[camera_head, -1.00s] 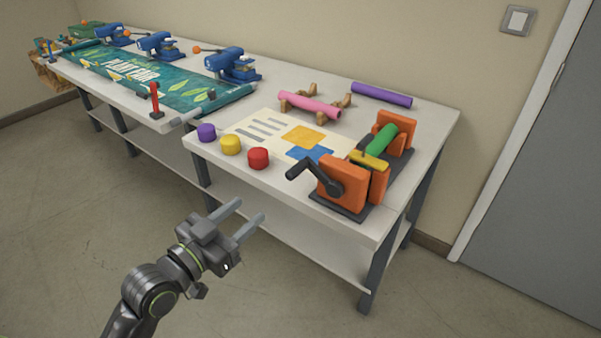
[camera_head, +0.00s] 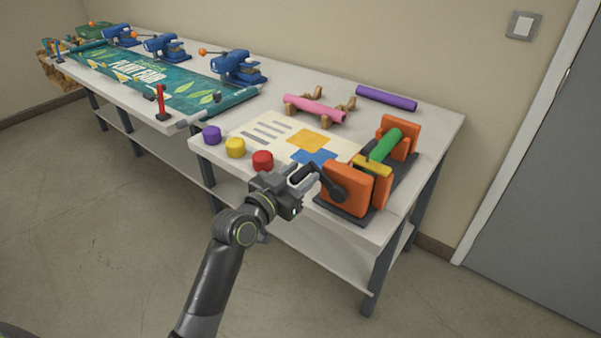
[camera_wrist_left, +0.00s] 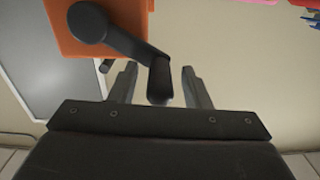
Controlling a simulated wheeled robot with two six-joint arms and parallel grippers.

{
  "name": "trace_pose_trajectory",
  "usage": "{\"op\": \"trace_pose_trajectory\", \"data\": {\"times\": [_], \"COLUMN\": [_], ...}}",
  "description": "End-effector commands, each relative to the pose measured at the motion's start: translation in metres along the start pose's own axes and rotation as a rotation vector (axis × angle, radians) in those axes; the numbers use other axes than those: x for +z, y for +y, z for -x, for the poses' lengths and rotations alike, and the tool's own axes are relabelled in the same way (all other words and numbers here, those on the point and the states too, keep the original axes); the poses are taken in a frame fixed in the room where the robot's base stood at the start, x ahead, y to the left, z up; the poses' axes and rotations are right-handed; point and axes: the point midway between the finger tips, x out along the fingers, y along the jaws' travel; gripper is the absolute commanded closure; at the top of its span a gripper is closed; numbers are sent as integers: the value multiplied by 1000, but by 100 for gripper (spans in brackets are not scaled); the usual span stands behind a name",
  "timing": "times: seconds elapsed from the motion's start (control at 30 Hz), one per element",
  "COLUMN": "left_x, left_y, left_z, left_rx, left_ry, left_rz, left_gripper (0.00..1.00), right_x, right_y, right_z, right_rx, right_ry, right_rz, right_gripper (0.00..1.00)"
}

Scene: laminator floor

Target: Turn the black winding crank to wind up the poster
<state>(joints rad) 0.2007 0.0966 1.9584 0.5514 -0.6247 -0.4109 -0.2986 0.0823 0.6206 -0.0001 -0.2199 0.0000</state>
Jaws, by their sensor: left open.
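The black winding crank (camera_head: 333,184) is fixed to the front of the orange winder (camera_head: 348,190) at the table's right end. Its arm reaches left to its handle. In the left wrist view the crank handle (camera_wrist_left: 160,82) lies between the two fingers of my left gripper (camera_wrist_left: 165,88), with a gap on each side. In the head view my left gripper (camera_head: 303,180) is at the crank's handle end and hides part of it. It is open. The poster (camera_head: 305,140) lies flat on the table, left of the winder, which carries a green roll (camera_head: 385,145). My right gripper is not in view.
Purple (camera_head: 211,135), yellow (camera_head: 235,147) and red (camera_head: 262,160) round pieces stand along the front edge. A pink roll (camera_head: 315,108) rests on wooden holders; a purple roll (camera_head: 386,98) lies behind. Blue machines and a green banner (camera_head: 165,85) fill the left table.

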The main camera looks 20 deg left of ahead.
Motion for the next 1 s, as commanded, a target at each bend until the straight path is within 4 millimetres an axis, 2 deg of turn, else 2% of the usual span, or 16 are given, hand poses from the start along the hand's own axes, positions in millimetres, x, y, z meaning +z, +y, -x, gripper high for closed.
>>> {"op": "trace_pose_trajectory", "data": {"times": [0.37,0.7,1.0], "left_x": [0,0,0], "left_y": [0,0,0], "left_z": [-5,-5,-6], "left_rx": [0,-1,-1], "left_ry": [0,0,0], "left_rz": [0,0,-7], "left_gripper": [57,100,100], "right_x": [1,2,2], "right_y": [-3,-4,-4], "right_z": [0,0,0], "right_rx": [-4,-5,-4], "right_ry": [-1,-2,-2], "right_rz": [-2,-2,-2], "right_gripper": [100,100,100]}}
